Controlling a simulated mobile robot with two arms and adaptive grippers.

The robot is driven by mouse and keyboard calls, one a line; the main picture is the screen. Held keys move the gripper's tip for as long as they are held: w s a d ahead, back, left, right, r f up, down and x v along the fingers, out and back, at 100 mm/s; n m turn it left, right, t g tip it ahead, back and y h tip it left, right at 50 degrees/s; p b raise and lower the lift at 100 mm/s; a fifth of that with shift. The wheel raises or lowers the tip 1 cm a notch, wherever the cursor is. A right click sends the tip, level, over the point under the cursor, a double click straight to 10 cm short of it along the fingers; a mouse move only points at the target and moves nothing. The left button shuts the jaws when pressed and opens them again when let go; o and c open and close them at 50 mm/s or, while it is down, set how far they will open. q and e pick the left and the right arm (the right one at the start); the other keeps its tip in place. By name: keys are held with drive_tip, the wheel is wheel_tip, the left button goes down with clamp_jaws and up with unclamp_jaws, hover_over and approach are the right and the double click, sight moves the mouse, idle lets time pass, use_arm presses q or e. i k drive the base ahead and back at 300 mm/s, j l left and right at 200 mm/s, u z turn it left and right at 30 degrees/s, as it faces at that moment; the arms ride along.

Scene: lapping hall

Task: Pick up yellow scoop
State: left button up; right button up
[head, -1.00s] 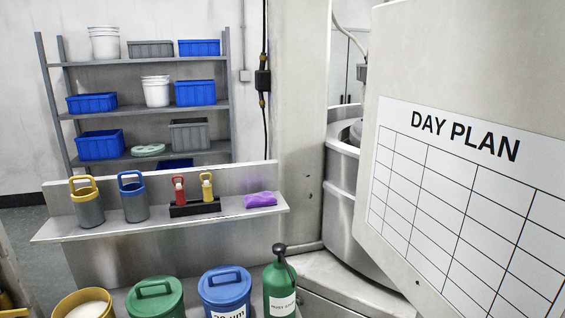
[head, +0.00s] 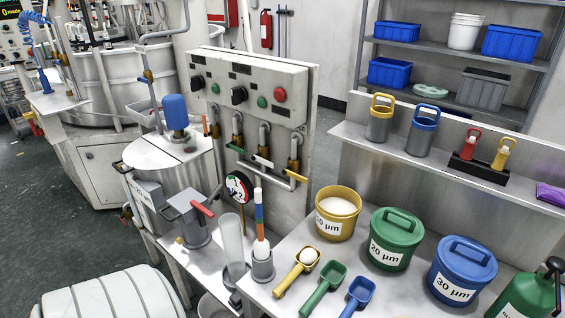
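The yellow scoop (head: 291,278) lies on the metal bench in the head view, at the lower middle. Its bowl holds a rounded white thing and its handle points down-left, toward the front edge. It lies left of a green scoop (head: 323,288) and a blue scoop (head: 356,299). Behind it stands an open yellow tub (head: 337,214) of white powder, its label partly readable as µm. Neither of my grippers shows in the head view.
Lidded green (head: 391,240) and blue (head: 462,270) tubs stand to the right. A green bottle (head: 527,297) is at the lower right.

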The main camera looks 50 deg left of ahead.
sight(306, 260)
drive_tip(key=j+u, duration=0.1)
drive_tip(key=u, duration=1.2)
